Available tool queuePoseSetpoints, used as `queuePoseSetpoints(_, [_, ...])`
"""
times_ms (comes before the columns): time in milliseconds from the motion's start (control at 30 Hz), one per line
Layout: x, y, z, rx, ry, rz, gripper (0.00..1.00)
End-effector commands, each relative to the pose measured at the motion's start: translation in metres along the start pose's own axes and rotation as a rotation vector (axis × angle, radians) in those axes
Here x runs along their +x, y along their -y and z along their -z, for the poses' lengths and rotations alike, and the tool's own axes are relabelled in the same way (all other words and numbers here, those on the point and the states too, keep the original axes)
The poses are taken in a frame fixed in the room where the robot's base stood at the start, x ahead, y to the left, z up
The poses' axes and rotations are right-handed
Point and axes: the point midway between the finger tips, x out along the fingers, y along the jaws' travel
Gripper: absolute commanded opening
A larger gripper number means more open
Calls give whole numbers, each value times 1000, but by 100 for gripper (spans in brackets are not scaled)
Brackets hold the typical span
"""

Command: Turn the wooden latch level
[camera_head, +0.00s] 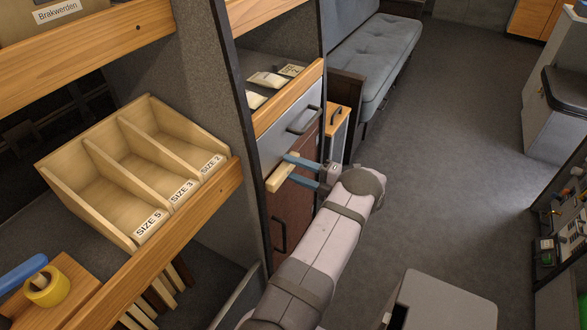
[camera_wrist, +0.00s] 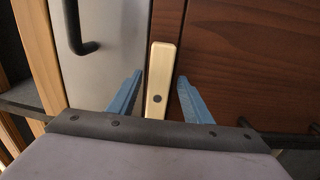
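The wooden latch (camera_head: 281,173) is a pale bar on the cabinet front, where the grey drawer meets the brown door. In the wrist view the latch (camera_wrist: 161,75) runs about parallel to the seam between them, so it looks close to level; a dark screw (camera_wrist: 157,98) shows near one end. My gripper (camera_head: 289,168) has blue fingers. In the wrist view my gripper (camera_wrist: 159,78) is open with one finger on each side of the latch. Small gaps show between the fingers and the bar, with no clear contact.
The grey drawer (camera_head: 275,145) has a dark handle (camera_head: 303,119) close above the latch. The brown door (camera_head: 292,214) has another handle (camera_head: 280,235) below. A wooden sorting tray (camera_head: 140,165) stands on the shelf at left. Open floor (camera_head: 440,130) lies to the right.

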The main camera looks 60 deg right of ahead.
Motion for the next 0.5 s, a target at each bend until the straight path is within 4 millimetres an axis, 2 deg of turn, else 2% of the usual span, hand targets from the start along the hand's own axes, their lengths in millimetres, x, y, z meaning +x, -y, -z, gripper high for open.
queuePoseSetpoints(267, [-2,0,0,-4,1,0,45])
queuePoseSetpoints(500, [-26,0,-1,-4,3,-1,45])
